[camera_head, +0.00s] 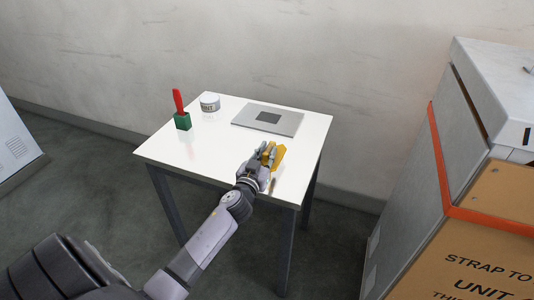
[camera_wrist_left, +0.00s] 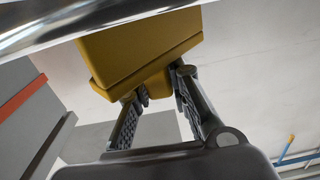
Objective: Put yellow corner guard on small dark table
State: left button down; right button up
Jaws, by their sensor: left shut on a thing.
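My left gripper (camera_head: 266,156) is shut on the yellow corner guard (camera_head: 279,154), at the near right part of a small table. The table has a glossy white top (camera_head: 212,153) and dark legs. In the left wrist view the corner guard (camera_wrist_left: 140,50) is a yellow block with a narrower part between the two fingers of the left gripper (camera_wrist_left: 160,88). I cannot tell whether the guard touches the tabletop. The gripper partly hides it in the head view. My right gripper is not in view.
A green block with a red handle (camera_head: 182,121), a white labelled tub (camera_head: 210,102) and a flat grey plate (camera_head: 287,125) with a dark square stand on the table. The tabletop's front left is clear.

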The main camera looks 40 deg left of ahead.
pick_arm(q)
jog(key=c, duration=1.5)
grip_release()
jog(key=v, duration=1.2)
jog(key=shift+b, duration=0.3)
